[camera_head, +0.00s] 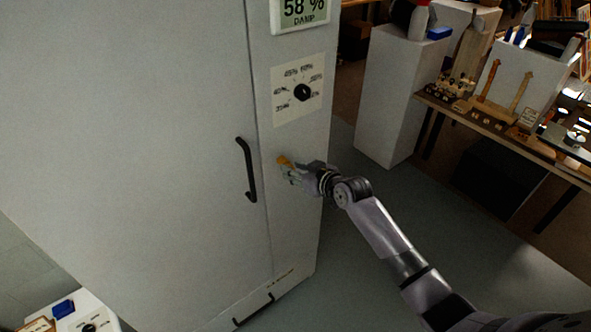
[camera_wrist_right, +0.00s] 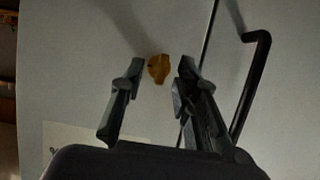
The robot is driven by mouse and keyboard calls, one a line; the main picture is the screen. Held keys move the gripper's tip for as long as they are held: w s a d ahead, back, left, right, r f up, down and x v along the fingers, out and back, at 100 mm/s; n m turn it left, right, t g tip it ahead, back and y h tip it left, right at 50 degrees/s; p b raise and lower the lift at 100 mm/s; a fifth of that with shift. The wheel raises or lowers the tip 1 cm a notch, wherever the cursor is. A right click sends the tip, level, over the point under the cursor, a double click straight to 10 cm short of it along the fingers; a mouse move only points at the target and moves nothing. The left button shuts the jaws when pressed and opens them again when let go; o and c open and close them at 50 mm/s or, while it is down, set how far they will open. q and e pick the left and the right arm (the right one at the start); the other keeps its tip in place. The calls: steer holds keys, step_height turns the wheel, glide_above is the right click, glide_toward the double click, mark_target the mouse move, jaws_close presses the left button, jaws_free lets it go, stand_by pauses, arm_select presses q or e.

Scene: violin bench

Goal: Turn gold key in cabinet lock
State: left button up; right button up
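The gold key (camera_head: 283,160) sits in the front panel of the tall white cabinet (camera_head: 150,130), below the dial plate and right of the black door handle (camera_head: 247,170). My right gripper (camera_head: 288,170) is at the key. In the right wrist view the gold key (camera_wrist_right: 159,68) shows just beyond and between the two fingertips of the open gripper (camera_wrist_right: 161,76), with gaps on both sides. The lock around the key cannot be made out. My left gripper is not in view.
A black dial (camera_head: 302,92) and a humidity display (camera_head: 302,12) reading 58 % are on the panel above. A white pedestal (camera_head: 390,95) and a workbench (camera_head: 500,135) with tools stand to the right. Open floor lies between them and the cabinet.

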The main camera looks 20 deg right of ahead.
jaws_close()
stand_by(0.7)
